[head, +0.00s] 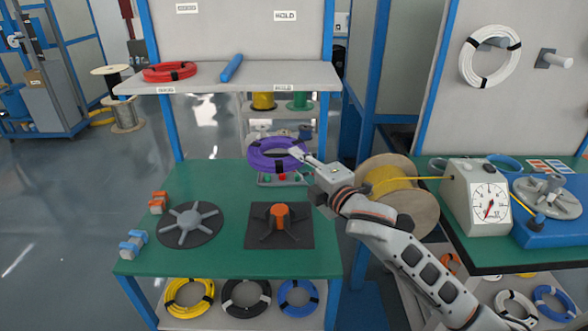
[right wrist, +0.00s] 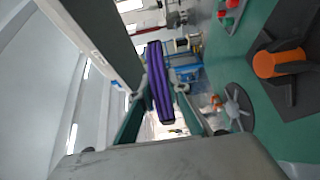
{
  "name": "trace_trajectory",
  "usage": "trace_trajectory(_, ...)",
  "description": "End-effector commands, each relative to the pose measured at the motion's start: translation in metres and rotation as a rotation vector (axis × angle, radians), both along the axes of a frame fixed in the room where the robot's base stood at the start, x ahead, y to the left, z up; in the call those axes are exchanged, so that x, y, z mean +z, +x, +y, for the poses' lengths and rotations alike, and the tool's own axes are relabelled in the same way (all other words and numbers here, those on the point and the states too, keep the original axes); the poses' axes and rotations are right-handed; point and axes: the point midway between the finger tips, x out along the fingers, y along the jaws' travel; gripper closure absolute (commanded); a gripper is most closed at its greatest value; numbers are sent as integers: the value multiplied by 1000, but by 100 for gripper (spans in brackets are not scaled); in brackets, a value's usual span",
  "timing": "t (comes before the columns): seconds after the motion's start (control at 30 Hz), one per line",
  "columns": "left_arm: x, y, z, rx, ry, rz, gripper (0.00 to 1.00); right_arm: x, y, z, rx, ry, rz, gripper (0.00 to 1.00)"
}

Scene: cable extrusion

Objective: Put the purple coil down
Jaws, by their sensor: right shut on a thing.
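The purple coil (head: 262,163) is held in the air above the back edge of the green table (head: 226,176), in front of the lower back shelf. It also shows in the right wrist view (right wrist: 160,85), edge-on between the fingers. My right gripper (head: 301,154) is shut on the coil's right side, and its fingers partly cover the coil there. My left gripper is not in view.
A grey spoked disc (head: 190,226) and a dark square base with an orange hub (head: 279,217) stand on the table. A red coil (head: 169,72) and a blue rod (head: 232,67) lie on the upper shelf (head: 290,76). A cable spool (head: 396,185) stands right.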

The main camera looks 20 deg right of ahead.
Motion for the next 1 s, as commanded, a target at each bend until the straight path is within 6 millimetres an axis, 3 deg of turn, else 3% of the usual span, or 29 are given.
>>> trace_trajectory(0.17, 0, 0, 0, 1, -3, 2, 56, 7, -2, 1, 0, 1, -1, 100)
trace_trajectory(0.37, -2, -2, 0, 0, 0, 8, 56, -15, -28, 4, -14, 3, 6, 100)
trace_trajectory(0.7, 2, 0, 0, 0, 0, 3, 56, -61, -111, -8, -106, 5, 6, 100)
trace_trajectory(1.0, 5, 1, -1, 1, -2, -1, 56, -83, -178, -34, -208, 2, 6, 100)
